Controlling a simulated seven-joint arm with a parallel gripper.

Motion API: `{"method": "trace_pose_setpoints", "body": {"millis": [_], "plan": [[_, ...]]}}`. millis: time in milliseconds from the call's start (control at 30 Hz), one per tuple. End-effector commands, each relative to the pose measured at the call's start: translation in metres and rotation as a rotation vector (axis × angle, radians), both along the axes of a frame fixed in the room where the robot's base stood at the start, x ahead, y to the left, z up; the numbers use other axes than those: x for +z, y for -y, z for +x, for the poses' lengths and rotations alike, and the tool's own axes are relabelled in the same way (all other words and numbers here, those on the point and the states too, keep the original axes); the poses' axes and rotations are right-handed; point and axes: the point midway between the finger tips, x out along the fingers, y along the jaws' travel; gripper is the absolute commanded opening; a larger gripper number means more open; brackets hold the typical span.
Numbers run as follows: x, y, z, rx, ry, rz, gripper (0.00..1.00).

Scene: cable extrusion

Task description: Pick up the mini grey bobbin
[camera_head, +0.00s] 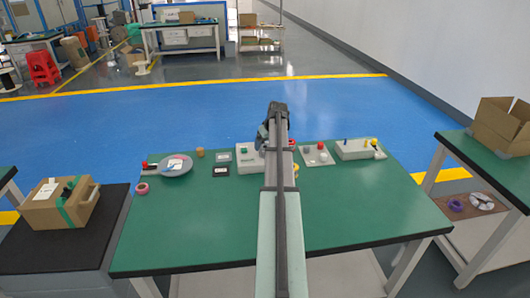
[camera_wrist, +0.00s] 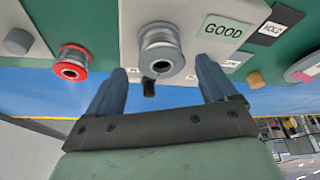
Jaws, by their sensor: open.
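The mini grey bobbin (camera_wrist: 162,52) shows in the wrist view. It is a spool with a grey rim and silvery winding, its hollow end facing the camera. My gripper (camera_wrist: 161,66) is open, with one finger toward each side of the bobbin in the picture. The fingers appear apart from it. In the head view my gripper (camera_head: 268,138) is over the back of the green table (camera_head: 200,225), and my arm hides the bobbin there.
A red-rimmed bobbin (camera_wrist: 72,63) is left of the grey one, with a grey knob (camera_wrist: 18,41) farther left. A GOOD label (camera_wrist: 225,28), a HOLD card (camera_wrist: 272,28) and a brown cylinder (camera_wrist: 256,79) are to the right. The table's front is clear.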

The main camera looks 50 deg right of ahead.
Motion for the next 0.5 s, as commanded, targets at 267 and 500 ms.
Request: {"method": "trace_pose_setpoints", "body": {"millis": [267, 500], "plan": [[-0.030, 0.002, 0.010, 0.000, 0.000, 0.000, 0.85], [-0.031, 0.001, 0.010, 0.000, 0.001, -0.001, 0.83]]}}
